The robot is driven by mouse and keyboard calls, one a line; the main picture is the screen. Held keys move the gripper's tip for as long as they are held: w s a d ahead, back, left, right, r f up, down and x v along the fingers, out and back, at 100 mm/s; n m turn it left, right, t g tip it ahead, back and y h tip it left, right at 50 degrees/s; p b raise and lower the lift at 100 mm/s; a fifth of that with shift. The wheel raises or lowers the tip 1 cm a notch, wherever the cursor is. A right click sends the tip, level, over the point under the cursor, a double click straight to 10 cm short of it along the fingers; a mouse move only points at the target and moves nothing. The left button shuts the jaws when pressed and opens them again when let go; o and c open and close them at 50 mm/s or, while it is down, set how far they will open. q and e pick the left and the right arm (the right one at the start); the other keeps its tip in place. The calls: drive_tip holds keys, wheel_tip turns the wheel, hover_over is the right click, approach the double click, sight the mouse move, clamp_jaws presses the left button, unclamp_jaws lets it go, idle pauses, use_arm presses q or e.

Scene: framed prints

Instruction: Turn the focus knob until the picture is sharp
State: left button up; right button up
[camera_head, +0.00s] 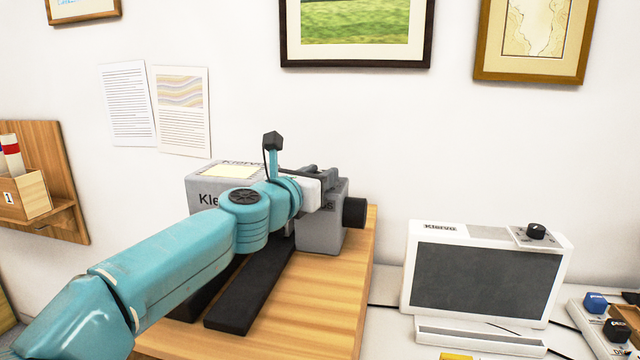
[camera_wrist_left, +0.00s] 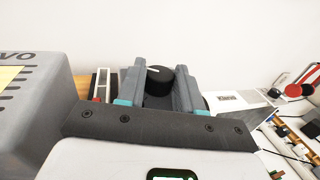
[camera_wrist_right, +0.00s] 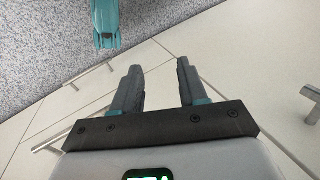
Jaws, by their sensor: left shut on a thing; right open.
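A grey device (camera_head: 320,232) marked with dark lettering stands on a wooden bench, with a black round lens or barrel (camera_head: 355,211) at its right end. My left gripper (camera_head: 322,178) is over the device. In the left wrist view a black knob (camera_wrist_left: 158,74) with a white pointer line sits between the fingers, which are shut on it; the pointer aims to the upper left. The head view hides this knob behind the gripper. A white-framed unit marked Klervo has a plain dark grey screen (camera_head: 480,280); no picture shows on it. My right gripper (camera_wrist_right: 160,85) is open and empty.
A second black knob (camera_head: 536,231) sits on top of the screen unit. Blue and black small items (camera_head: 608,318) lie at the right edge. Framed prints (camera_head: 355,30) and paper sheets (camera_head: 128,105) hang on the wall. Pale cabinet fronts (camera_wrist_right: 220,45) face my right gripper.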

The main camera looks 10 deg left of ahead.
use_arm(q)
drive_tip(key=shift+a+m+h, duration=0.1)
drive_tip(key=shift+m+h, duration=0.4)
drive_tip(key=shift+h, duration=0.3)
drive_tip(key=shift+g+h, duration=0.3)
drive_tip(key=shift+g, duration=0.1)
drive_tip(key=o, duration=1)
drive_tip(key=shift+w, duration=0.1)
drive_tip(key=shift+o, duration=0.2)
drive_tip(key=b+v, duration=0.2)
drive_tip(key=v, duration=1.4)
drive_tip(key=shift+s+b, duration=0.25)
drive_tip(key=shift+b, duration=0.15)
drive_tip(key=shift+f, duration=0.1)
